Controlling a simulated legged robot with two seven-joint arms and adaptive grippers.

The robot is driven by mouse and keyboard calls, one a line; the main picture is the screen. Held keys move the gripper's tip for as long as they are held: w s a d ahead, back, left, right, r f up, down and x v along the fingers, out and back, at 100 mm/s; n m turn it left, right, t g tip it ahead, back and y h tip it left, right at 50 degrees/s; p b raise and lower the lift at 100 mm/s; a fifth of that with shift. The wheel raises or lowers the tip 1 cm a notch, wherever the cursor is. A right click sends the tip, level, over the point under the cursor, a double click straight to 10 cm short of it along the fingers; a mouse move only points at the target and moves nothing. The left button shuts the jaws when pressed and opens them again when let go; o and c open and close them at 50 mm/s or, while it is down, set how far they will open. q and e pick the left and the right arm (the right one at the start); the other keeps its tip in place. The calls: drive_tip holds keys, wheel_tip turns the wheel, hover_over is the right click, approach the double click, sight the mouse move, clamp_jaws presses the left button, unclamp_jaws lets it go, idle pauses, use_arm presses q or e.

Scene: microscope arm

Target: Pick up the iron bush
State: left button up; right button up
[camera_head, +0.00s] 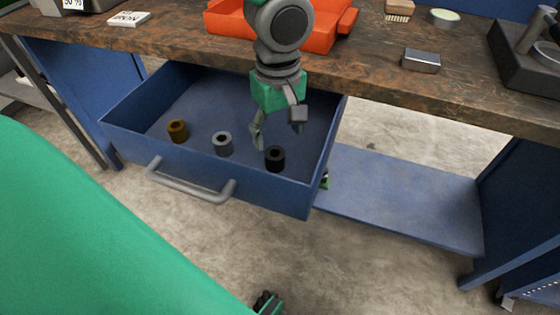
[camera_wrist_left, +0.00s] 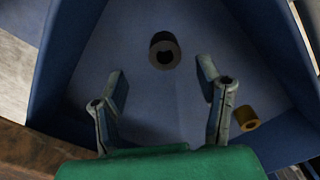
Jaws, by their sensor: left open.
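Three short hollow bushes stand upright, apart, in an open blue drawer (camera_head: 255,183): a brass-brown bush (camera_head: 178,131) at left, a grey bush (camera_head: 223,144) in the middle, and a black bush (camera_head: 275,159) at right. I cannot tell from looks which is iron. My left gripper (camera_head: 277,130) is open and empty, pointing down above the drawer, near the black bush. In the left wrist view, a dark bush (camera_wrist_left: 165,50) shows ahead of the open fingers (camera_wrist_left: 165,85). The brown bush (camera_wrist_left: 246,118) is beside the right finger. The third bush cannot be made out there.
The brown worktop (camera_head: 360,65) overhangs the drawer's back. On it are an orange tray (camera_head: 232,22), a metal block (camera_head: 421,61), a brush (camera_head: 399,10) and a dark device (camera_head: 525,62). The drawer handle (camera_head: 190,187) faces me. A blue shelf (camera_head: 400,198) lies at right.

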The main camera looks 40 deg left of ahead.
sight(278, 154)
use_arm(q)
drive_tip(key=shift+a+f, duration=0.2)
drive_tip(key=shift+f, duration=0.55)
drive_tip(key=shift+a+f, duration=0.2)
drive_tip(key=shift+a, duration=0.1)
wheel_tip(278, 154, down, 5)
drive_tip(key=b, duration=0.3)
drive_tip(key=shift+s+a+r, duration=0.1)
drive_tip(key=shift+s+r, duration=0.05)
drive_tip(key=shift+r, duration=0.05)
drive_tip(key=shift+d+f, duration=0.25)
drive_tip(key=shift+d, duration=0.3)
drive_tip(key=shift+a, duration=0.35)
drive_tip(key=c, duration=1.2)
drive_tip(key=shift+a, duration=0.15)
clamp_jaws()
use_arm(e)
drive_tip(key=f, duration=0.1)
drive_tip(key=a+f, duration=0.1)
drive_tip(key=f, duration=0.1)
drive_tip(key=shift+a, duration=0.1)
